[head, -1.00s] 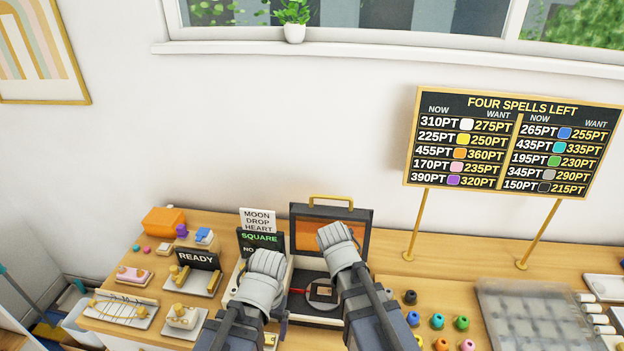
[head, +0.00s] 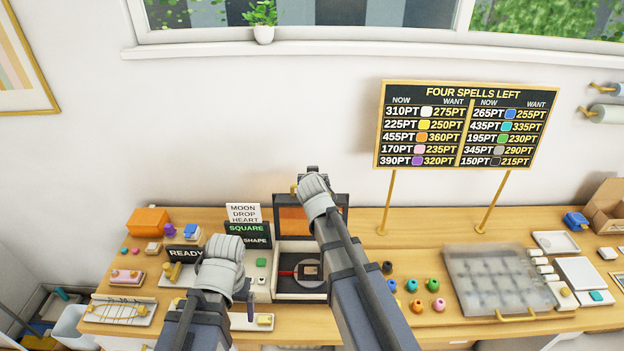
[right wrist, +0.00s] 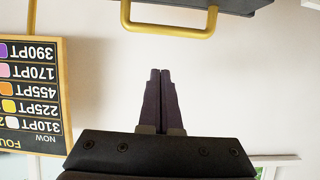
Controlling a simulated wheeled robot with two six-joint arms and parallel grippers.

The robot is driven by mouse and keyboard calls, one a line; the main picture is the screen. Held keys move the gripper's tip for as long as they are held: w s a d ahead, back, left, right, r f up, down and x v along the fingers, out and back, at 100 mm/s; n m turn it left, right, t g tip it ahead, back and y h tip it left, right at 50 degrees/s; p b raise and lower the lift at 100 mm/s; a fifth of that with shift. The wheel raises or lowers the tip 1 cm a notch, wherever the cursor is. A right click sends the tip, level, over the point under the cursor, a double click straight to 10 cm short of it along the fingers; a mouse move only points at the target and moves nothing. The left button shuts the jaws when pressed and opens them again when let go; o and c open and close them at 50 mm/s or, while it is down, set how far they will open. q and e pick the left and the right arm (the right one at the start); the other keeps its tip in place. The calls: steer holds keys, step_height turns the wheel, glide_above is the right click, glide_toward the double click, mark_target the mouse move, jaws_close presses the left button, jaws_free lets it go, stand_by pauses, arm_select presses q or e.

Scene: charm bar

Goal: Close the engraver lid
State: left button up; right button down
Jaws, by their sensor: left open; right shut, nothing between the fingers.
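The engraver's lid (head: 292,220), a dark frame with an orange window, stands open and upright at the back of the engraver body (head: 301,291). In the head view, my right arm covers part of the lid and most of its gold handle. My right gripper (head: 312,172) is at the height of the lid's top edge, seen mostly from behind. In the right wrist view the right gripper (right wrist: 160,72) is shut and empty, apart from the gold handle (right wrist: 170,27) and the dark lid edge (right wrist: 225,4). My left gripper (head: 246,288) is open, left of the engraver body, partly hidden by its wrist.
A sign stand reading SQUARE (head: 247,229) is left of the lid. A READY sign (head: 184,253) and small trays stand farther left. Several coloured beads (head: 416,304) and a clear compartment tray (head: 495,277) lie to the right. A price board (head: 466,124) stands behind.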

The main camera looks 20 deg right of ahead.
steer(key=w+f+b, duration=0.2)
steer(key=w+d+f+b, duration=0.1)
steer(key=w+f+b, duration=0.1)
steer(key=f, duration=0.1)
steer(key=shift+w+d+f+b, duration=0.15)
steer(key=shift+f+b, duration=0.05)
steer(key=shift+b, duration=0.2)
steer(key=shift+s, duration=0.55)
steer(key=shift+w, duration=0.1)
